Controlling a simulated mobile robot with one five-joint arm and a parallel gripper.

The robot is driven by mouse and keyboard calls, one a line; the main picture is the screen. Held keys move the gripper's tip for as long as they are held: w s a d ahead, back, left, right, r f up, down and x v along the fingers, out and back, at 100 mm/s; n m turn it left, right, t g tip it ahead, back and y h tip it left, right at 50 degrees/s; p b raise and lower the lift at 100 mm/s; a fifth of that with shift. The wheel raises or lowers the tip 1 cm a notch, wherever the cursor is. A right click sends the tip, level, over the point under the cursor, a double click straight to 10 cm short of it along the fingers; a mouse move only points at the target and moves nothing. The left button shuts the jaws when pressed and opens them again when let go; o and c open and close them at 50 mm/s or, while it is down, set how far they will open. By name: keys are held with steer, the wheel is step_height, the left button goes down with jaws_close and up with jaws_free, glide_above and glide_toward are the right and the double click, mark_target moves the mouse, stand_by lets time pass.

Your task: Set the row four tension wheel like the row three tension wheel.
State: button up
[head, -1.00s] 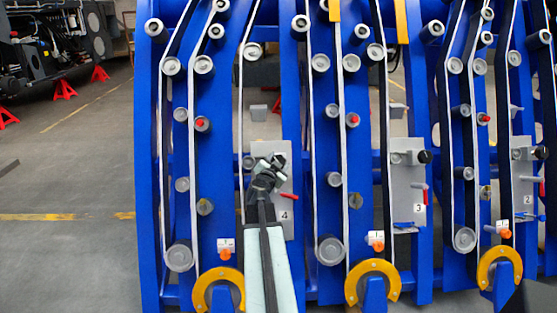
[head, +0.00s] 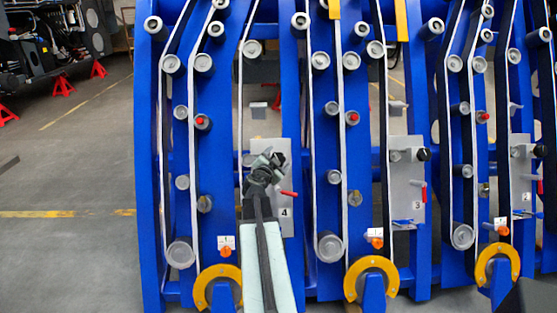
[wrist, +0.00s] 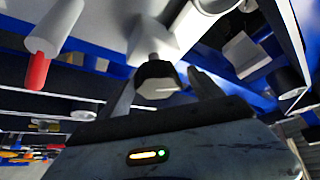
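The row four plate (head: 285,228), marked 4, stands behind my gripper (head: 268,164). The row four wheel (head: 248,160), a grey roller by the white belt, shows beside the gripper and is partly hidden. In the wrist view a black knob (wrist: 157,79) on a grey stem lies between the fingers of my gripper (wrist: 163,90), which are apart with gaps beside it. The row four red handle (head: 289,194) points sideways; it also shows in the wrist view (wrist: 37,71). On the row three plate (head: 408,185), the wheel (head: 396,155) and black knob (head: 424,154) are visible, and the red handle (head: 424,193) is upright.
Blue frame uprights (head: 150,150) carry rollers and white belts around the plates. A yellow half ring (head: 218,276) sits low at left of my arm, another (head: 371,268) to the right. Open grey floor (head: 70,180) lies at left, with red stands (head: 63,84) behind.

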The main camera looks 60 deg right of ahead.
steer(key=shift+s, duration=0.1)
steer(key=shift+a, duration=0.2)
steer(key=p+v, duration=0.1)
steer(key=v, duration=0.6)
steer(key=shift+a, duration=0.1)
